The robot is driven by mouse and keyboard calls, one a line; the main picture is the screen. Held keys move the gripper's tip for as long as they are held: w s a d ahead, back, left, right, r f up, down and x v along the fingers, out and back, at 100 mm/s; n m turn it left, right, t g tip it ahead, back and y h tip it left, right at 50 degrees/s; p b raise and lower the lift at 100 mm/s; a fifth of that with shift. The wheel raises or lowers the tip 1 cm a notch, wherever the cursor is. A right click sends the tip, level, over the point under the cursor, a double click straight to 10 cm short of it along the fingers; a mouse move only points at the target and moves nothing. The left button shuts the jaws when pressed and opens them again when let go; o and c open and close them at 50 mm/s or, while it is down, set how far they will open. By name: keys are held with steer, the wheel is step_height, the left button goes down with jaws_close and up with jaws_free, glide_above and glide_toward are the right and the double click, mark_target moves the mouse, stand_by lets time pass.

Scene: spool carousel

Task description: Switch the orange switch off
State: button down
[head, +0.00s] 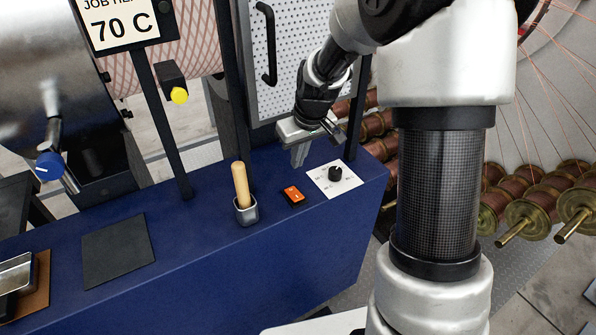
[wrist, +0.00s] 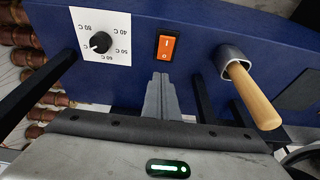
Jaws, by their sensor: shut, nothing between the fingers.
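The orange switch (head: 293,195) is a small rocker in a dark frame on the top of the blue bench (head: 200,255). In the wrist view the switch (wrist: 166,46) shows a white line mark in its upper part and a round mark near its lower end. Which half is pressed in, I cannot tell. My gripper (head: 298,160) is shut and empty, behind the switch in the head view. In the wrist view my gripper's fingertips (wrist: 160,76) point at the switch's lower end and look apart from it.
A black knob (head: 335,173) on a white temperature dial plate stands right of the switch. A wooden-handled tool (head: 240,185) stands in a metal cup to its left. A dark post rises behind the cup. A dark mat (head: 117,250) lies further left.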

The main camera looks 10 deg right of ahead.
steer(key=shift+w+a+v, duration=0.1)
steer(key=shift+w+v, duration=0.1)
steer(key=shift+v, duration=0.85)
steer(key=shift+w+a+v, duration=0.1)
steer(key=shift+w+v, duration=0.1)
steer(key=shift+v, duration=0.85)
steer(key=shift+r, duration=0.1)
steer(key=s+r+m+t+p, duration=0.15)
steer(key=s+r+p, duration=0.25)
steer(key=s+r, duration=1.05)
steer(key=s+r+m+p, duration=0.1)
steer(key=s+r, duration=0.2)
steer(key=s, duration=0.2)
steer(key=s+r+m+h+p, duration=0.1)
steer(key=s+r+p, duration=0.1)
steer(key=s, duration=0.4)
steer(key=shift+s+d+r+t, duration=0.2)
steer(key=shift+s+r+t, duration=0.1)
steer(key=shift+r+t, duration=0.15)
